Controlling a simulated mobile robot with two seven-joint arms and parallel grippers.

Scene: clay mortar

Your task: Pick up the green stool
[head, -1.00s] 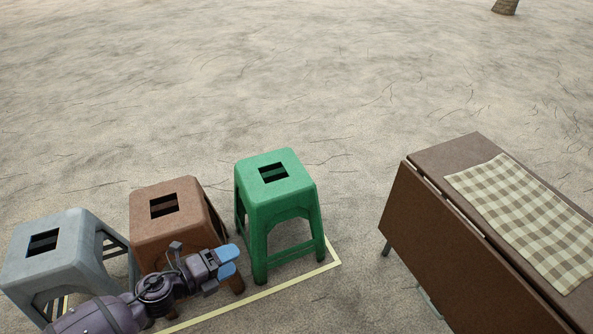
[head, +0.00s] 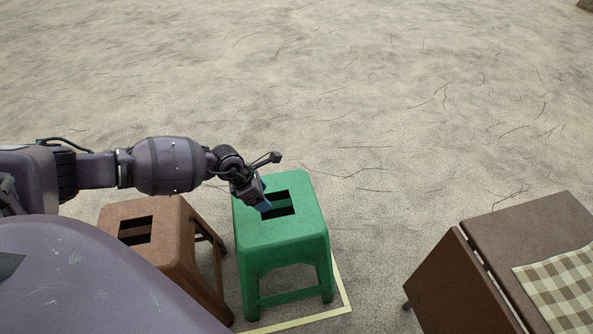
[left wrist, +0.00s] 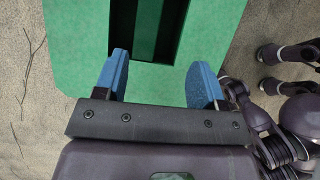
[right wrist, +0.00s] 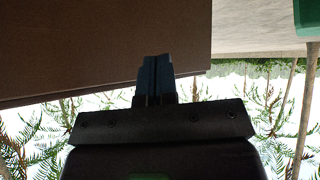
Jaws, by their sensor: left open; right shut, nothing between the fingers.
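The green stool (head: 285,240) stands upright on the sandy ground, with a rectangular slot in its seat. My left gripper (head: 264,206) is over the seat near the slot's left end. In the left wrist view, the open left gripper (left wrist: 158,60) has its blue fingers apart over the green seat (left wrist: 80,65), with the dark slot ahead between them. I cannot tell whether they touch the stool. My right gripper (right wrist: 155,62) is shut and empty in the right wrist view, beside a brown surface, away from the stool.
A brown stool (head: 168,215) stands close on the left, partly hidden by my body. A brown folding table (head: 525,225) with a checked cloth (head: 565,290) is at the right. A pale yellow line (head: 300,320) runs on the ground by the stool. Sand behind is clear.

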